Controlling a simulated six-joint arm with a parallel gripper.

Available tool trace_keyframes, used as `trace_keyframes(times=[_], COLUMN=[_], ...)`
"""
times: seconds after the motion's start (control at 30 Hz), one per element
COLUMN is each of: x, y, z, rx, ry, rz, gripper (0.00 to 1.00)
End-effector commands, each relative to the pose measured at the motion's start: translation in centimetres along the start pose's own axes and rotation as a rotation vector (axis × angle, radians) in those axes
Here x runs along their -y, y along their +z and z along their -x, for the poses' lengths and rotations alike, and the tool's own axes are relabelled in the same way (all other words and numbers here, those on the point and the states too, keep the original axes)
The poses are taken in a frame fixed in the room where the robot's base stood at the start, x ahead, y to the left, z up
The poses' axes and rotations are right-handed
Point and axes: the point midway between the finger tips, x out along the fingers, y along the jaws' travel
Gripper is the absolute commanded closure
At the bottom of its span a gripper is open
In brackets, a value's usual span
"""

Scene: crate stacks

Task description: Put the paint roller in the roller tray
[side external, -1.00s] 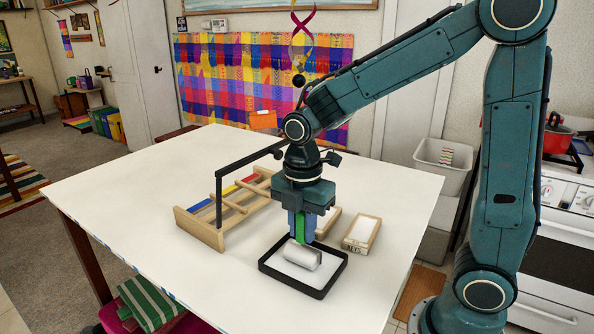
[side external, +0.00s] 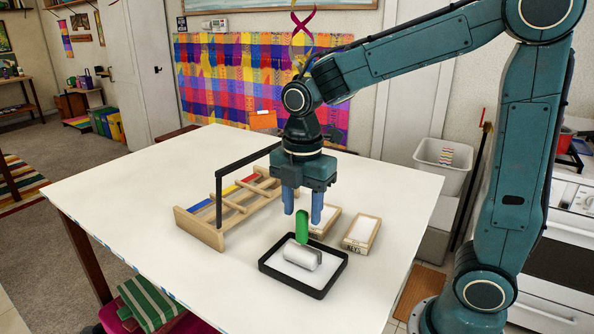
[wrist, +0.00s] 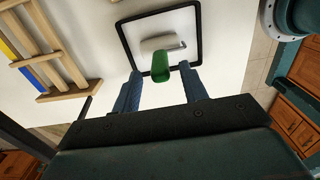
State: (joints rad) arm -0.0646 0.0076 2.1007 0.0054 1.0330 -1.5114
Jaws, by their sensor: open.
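The paint roller has a white cylinder (side external: 301,257) and a green handle (side external: 302,227). Its cylinder lies inside the black-rimmed roller tray (side external: 319,296), and the handle stands up from it. My gripper (side external: 302,218) is open above the tray, with its blue fingers apart on either side of the handle's top and not touching it. In the wrist view, the green handle (wrist: 160,67) shows between and beyond the open fingers, with the white cylinder (wrist: 160,44) inside the tray's black rim (wrist: 198,30).
A wooden rack (side external: 208,234) with coloured strips and a dark upright bar stands left of the tray. Two small wooden boxes with white tops, one of them here (side external: 349,246), sit behind and right of it. The white table (side external: 130,215) is clear at the left and front.

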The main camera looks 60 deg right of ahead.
Motion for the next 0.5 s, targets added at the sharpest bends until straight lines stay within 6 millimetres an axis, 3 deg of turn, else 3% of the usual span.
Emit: trace_keyframes(times=[0.3,0.5], x=[0.0,0.0], y=[0.0,0.0], z=[5.2,7.0], rx=[0.000,0.000], ry=[0.004,0.001], rz=[0.000,0.000], gripper=[0.57,0.57])
